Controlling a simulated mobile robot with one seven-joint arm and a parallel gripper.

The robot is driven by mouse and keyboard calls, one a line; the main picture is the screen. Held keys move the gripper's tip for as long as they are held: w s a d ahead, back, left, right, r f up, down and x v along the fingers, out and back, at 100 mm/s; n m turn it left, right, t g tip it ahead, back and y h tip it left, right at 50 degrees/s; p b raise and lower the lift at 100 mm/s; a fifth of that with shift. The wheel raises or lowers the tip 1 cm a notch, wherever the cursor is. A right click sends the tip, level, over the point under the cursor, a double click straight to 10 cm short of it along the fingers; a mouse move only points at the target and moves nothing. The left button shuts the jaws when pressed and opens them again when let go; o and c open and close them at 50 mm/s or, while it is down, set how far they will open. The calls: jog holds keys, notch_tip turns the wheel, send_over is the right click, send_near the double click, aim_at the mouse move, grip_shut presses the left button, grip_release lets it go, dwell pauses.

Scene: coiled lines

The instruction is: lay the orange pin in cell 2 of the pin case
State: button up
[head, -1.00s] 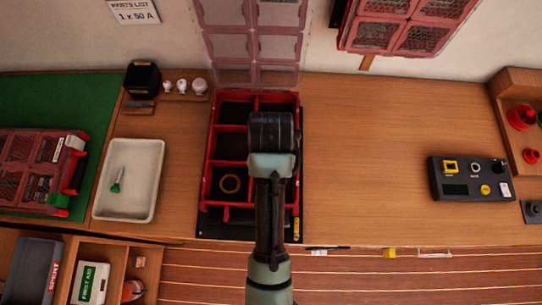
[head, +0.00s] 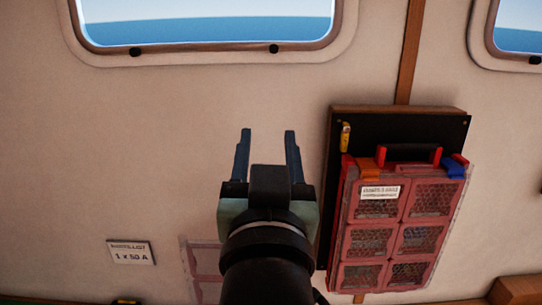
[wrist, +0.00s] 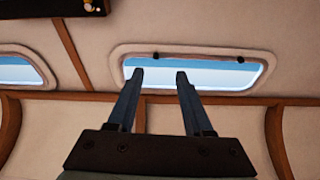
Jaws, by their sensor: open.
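My gripper (head: 267,131) is raised in front of the wall in the head view, its two dark fingers apart and nothing between them. In the wrist view my gripper (wrist: 159,74) is also open and empty, pointing towards a window. I cannot see the orange pin in either current view. A translucent pinkish lid (head: 203,256) shows at the lower middle of the head view, partly behind my arm. The open red case below it is out of view now. I cannot tell which case is the pin case.
A closed red case (head: 388,238) with a handle and orange and blue latches hangs on a dark board (head: 390,122) to the right. A parts list card (head: 132,252) is on the wall at lower left. Windows (head: 205,22) are above.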

jog(key=s+r+t, duration=0.6)
jog(key=s+r, duration=0.5)
jog(key=r, duration=0.4)
jog(key=shift+d+r+n+t, duration=0.15)
jog(key=shift+r+n+t, duration=0.15)
jog(key=shift+t, duration=0.1)
